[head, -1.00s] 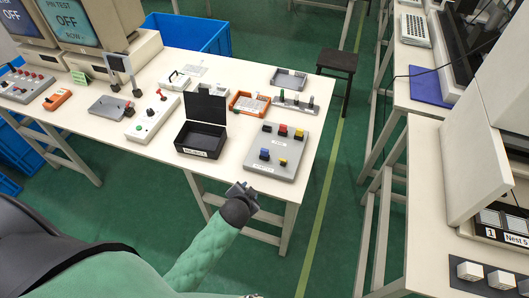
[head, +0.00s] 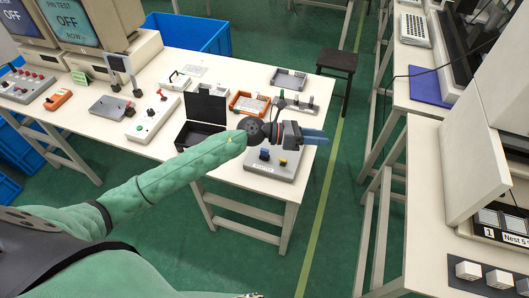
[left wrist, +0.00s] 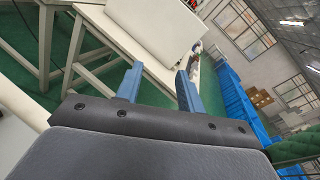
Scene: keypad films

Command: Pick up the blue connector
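A blue connector (head: 264,154) stands on the front left of a grey board (head: 258,170) at the table's near right corner. A smaller yellow connector (head: 283,161) stands to its right. My left gripper (head: 318,136) reaches across above the back of the board, pointing right, and hides the board's back row. In the left wrist view its two blue fingers (left wrist: 159,88) are apart with nothing between them. The blue connector cannot be made out in the left wrist view. My right gripper is not in view.
A black open-lidded box (head: 190,135) stands left of the board, partly behind my arm. An orange tray (head: 248,103) and a grey tray (head: 289,78) lie behind. A dark stool (head: 338,60) stands beyond the table's right edge. Floor to the right is clear.

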